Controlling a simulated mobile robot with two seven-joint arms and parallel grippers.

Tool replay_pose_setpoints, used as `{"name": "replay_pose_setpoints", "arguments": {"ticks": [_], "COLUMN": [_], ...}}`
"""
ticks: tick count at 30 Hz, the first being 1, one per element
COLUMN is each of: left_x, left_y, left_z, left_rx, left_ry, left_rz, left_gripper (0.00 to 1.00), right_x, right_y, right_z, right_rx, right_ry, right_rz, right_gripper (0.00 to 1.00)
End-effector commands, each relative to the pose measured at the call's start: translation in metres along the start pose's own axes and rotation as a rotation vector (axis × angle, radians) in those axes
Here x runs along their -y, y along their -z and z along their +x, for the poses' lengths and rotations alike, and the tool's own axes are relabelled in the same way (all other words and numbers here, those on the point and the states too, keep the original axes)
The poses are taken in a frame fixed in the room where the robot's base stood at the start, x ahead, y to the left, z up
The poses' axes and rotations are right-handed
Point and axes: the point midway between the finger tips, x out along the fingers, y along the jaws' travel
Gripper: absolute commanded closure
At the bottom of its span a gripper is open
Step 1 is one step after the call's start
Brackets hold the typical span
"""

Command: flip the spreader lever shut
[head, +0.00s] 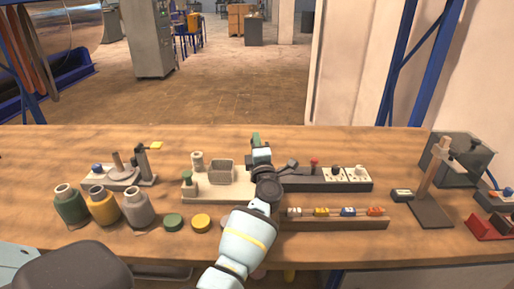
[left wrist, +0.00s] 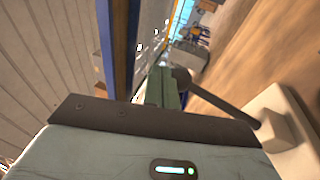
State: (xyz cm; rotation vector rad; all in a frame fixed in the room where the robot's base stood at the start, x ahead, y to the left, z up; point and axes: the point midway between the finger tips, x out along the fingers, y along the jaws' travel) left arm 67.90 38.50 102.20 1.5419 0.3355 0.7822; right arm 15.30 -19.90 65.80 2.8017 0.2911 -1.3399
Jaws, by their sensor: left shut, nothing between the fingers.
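A dark lever with a round knob (left wrist: 182,76) shows in the left wrist view, its rod slanting down to a pale block (left wrist: 283,118). I take it to be the spreader lever. In the head view, a small dark knob (head: 292,163) shows just right of my wrist; I cannot tell whether it is the same lever. My left gripper (head: 255,138) is shut and empty above the pale base (head: 232,190), its green fingers pointing away. In the left wrist view the fingers (left wrist: 162,88) are beside the knob; contact is unclear. My arm hides part of the base. My right gripper is not in view.
A rack with coloured pieces (head: 335,222) is in front. Several jars (head: 103,207) stand left. A wooden stand (head: 430,205) is right. The table's back (head: 90,140) is clear.

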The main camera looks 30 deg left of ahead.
Motion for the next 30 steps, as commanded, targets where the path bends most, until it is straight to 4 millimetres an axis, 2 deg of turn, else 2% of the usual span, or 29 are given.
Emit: {"name": "replay_pose_setpoints", "arguments": {"ticks": [11,30], "left_x": [0.005,0.002], "left_y": [-0.002,-0.003], "left_z": [0.013,0.014], "left_rx": [0.000,0.001], "left_ry": [0.000,0.000], "left_rz": [0.000,-0.001], "left_gripper": [1.00,1.00], "right_x": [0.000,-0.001], "right_y": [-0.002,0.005], "right_z": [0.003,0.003], "right_rx": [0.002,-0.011], "right_ry": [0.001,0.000], "right_rz": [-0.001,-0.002], "right_gripper": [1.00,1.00]}}
